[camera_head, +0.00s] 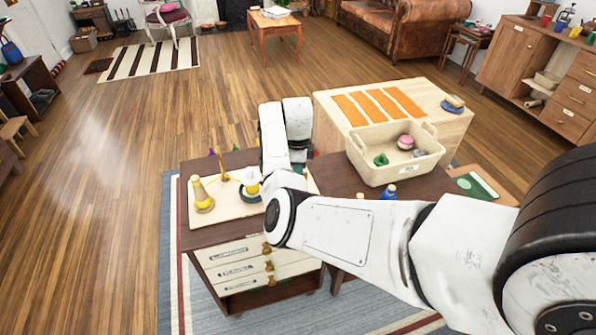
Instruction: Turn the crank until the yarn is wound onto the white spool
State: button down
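A pale board (228,210) lies on the dark cabinet top (190,240). A cone wound with yellow yarn (202,196) stands upright at its left. A white spool (251,175) with a dark lower part and some yellow on it stands near the board's middle, just left of my arm. Between them is a thin yellow-orange upright piece (221,167), possibly the crank; it is too small to be sure. My wrist links rise over the board's right part. My gripper's fingers are hidden behind my arm, so its grip and any contact do not show.
A cream bin (365,172) with small toys stands on the right of the cabinet. Behind it is a light wooden box (442,120) with orange stripes. Blue and other small items (388,192) lie near my forearm. Open wooden floor (120,200) lies left.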

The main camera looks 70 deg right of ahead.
jog(key=shift+r+m, duration=0.1)
jog(key=shift+m, duration=1.2)
jog(key=c, duration=1)
grip_release()
jog(key=shift+c, duration=0.2)
notch_tip(320, 180, up, 11)
jog(key=shift+b, duration=0.35)
